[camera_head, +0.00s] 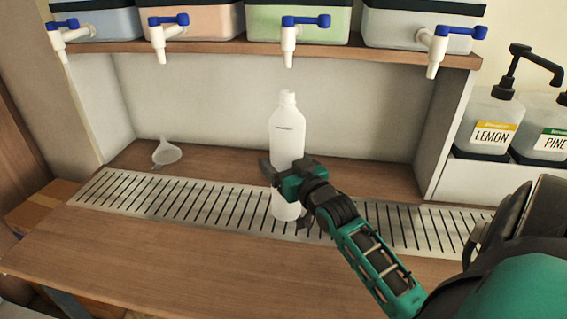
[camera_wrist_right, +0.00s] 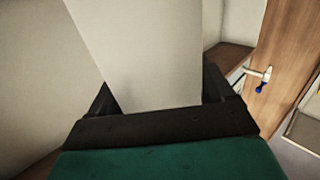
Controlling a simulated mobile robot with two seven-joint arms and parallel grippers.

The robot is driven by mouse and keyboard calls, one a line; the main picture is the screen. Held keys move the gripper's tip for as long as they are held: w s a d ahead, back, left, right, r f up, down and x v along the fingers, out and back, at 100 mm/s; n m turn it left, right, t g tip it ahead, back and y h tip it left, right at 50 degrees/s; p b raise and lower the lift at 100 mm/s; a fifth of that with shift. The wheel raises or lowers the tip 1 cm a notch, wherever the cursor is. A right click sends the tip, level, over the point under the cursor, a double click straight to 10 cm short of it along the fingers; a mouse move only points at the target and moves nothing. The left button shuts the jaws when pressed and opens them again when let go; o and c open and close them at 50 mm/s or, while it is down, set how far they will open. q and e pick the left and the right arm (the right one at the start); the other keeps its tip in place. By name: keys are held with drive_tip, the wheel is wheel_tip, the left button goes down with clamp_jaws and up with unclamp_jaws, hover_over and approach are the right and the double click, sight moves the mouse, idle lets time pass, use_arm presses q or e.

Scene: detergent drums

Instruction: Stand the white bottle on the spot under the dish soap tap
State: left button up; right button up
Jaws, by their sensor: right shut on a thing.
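The white bottle (camera_head: 287,135) stands upright, with its open neck below the third tap from the left (camera_head: 289,45), on the green drum. My right gripper (camera_head: 284,190) is shut around the bottle's lower body. The bottle's base is over the slotted drip grate (camera_head: 210,204); I cannot tell whether it touches. In the right wrist view, the bottle (camera_wrist_right: 150,55) is a large pale surface between the fingers. No label shows which tap is for dish soap. My left gripper is not in view.
A small funnel (camera_head: 166,152) lies behind the grate. LEMON (camera_head: 488,125) and PINE (camera_head: 545,135) pump bottles stand at the right. The front counter is clear.

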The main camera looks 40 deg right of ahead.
drive_tip(key=shift+f, duration=0.1)
drive_tip(key=o, duration=0.9)
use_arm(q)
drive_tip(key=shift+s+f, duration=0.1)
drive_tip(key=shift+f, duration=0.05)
use_arm(e)
drive_tip(key=shift+o, duration=0.5)
drive_tip(key=shift+r, duration=0.25)
drive_tip(key=shift+s+a+f, duration=0.1)
drive_tip(key=shift+s+f, duration=0.05)
drive_tip(key=shift+s, duration=0.25)
use_arm(q)
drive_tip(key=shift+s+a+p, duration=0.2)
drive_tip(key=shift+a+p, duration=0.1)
drive_tip(key=shift+p, duration=0.3)
use_arm(e)
drive_tip(key=s+a, duration=0.2)
drive_tip(key=s, duration=0.9)
drive_tip(key=shift+a, duration=0.1)
